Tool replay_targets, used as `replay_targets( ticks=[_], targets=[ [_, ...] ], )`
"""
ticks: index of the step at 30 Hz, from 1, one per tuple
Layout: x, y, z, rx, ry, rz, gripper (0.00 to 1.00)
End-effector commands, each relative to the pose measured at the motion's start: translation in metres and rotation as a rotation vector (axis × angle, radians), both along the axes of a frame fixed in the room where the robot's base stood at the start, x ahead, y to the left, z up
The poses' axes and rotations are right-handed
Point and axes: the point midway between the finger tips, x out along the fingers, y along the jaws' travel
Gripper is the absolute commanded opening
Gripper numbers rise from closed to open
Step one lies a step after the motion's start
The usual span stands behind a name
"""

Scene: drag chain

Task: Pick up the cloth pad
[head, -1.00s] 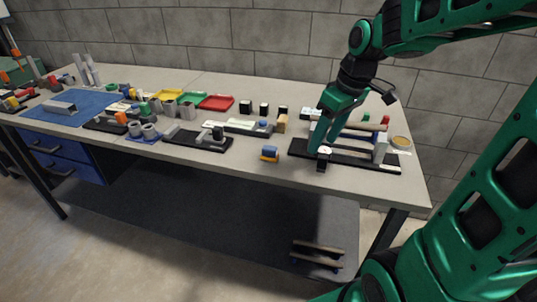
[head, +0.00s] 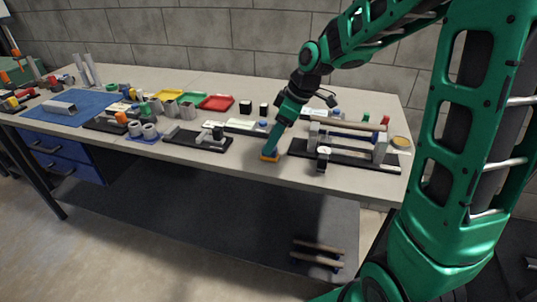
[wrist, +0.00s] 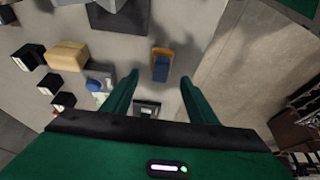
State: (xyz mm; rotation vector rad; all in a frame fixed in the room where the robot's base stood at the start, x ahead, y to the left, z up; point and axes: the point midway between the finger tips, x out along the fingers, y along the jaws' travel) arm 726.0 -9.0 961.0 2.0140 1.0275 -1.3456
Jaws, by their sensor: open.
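A small blue and orange piece, which seems to be the cloth pad (wrist: 161,69), lies on the bench top. In the head view only its orange lower part (head: 269,159) shows clearly near the bench's front edge; my gripper covers the rest. My gripper (wrist: 160,77) is open and empty, with its fingers pointing down at the pad. In the wrist view the pad appears between and just beyond the two fingertips. I cannot tell how much height is left between fingertips and pad.
A black-based fixture with a wooden bar (head: 347,125) stands right of my gripper, with a small dark block (head: 323,158) at its front. A grey part on a black plate (head: 200,138) lies to the left. The bench's front strip beside the pad is clear.

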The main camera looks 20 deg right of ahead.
Motion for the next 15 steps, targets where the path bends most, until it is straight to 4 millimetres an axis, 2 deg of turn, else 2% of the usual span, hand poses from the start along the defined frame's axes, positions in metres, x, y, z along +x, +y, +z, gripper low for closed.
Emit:
replay_targets(
  ticks=[7,15],
  targets=[
    [0.008,0.011,-0.032,0.0,0.004,0.0,0.53],
    [0.011,0.014,-0.042,0.001,0.001,-0.001,0.53]
  ],
)
